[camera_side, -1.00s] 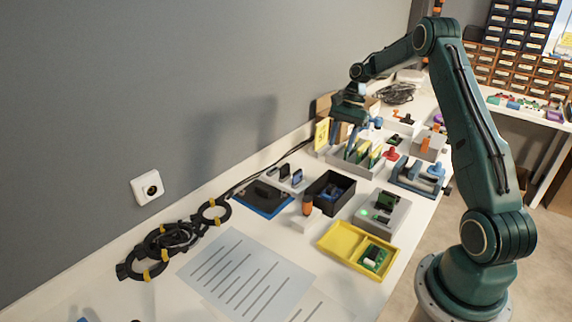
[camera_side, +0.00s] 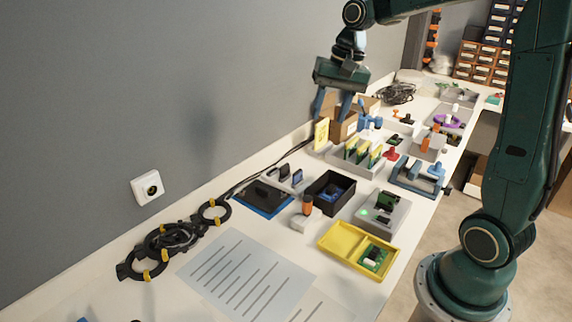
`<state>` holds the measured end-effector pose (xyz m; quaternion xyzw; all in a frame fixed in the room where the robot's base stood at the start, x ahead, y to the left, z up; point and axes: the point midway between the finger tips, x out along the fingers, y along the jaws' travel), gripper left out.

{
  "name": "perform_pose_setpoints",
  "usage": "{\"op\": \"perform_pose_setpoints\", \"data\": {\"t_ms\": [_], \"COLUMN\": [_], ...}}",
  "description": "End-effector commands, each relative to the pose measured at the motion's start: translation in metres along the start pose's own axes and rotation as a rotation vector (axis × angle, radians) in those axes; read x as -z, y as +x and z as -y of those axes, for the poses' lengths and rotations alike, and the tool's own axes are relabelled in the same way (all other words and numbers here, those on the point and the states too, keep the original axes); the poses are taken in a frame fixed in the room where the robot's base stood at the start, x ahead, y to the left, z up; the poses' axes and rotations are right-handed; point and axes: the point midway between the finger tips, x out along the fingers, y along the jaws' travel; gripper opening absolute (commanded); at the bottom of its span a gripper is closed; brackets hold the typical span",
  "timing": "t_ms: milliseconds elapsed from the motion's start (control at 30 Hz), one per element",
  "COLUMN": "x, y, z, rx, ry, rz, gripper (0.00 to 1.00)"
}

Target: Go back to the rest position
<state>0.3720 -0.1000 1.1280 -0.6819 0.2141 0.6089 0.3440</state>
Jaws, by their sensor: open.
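My gripper (camera_side: 333,106) is open and empty, with its two blue fingers pointing down. It hangs above the back of the bench, near the wall. A yellow sign (camera_side: 321,134) and a cardboard box (camera_side: 345,128) show just below and behind its fingertips. The grey rack (camera_side: 344,164) with several green and yellow boards stands below it to the right, clear of the fingers.
A black bin (camera_side: 319,188) with blue pieces, a grey device with a green light (camera_side: 372,217) and a yellow tray (camera_side: 333,237) stand in front. A blue vise (camera_side: 407,177) stands at right. The air around my gripper is free.

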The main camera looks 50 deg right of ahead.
Motion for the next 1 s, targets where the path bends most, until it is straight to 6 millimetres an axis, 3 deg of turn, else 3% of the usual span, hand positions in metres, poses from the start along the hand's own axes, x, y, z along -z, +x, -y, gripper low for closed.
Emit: {"op": "perform_pose_setpoints", "data": {"t_ms": [467,1000], "x": [-0.102,-0.189], "y": [-0.038,-0.041], "z": [-0.004,-0.05], "rx": [0.016,0.018], "ry": [-0.362,-0.742], "rz": [-0.148,-0.313], "gripper": [0.43,0.43]}}
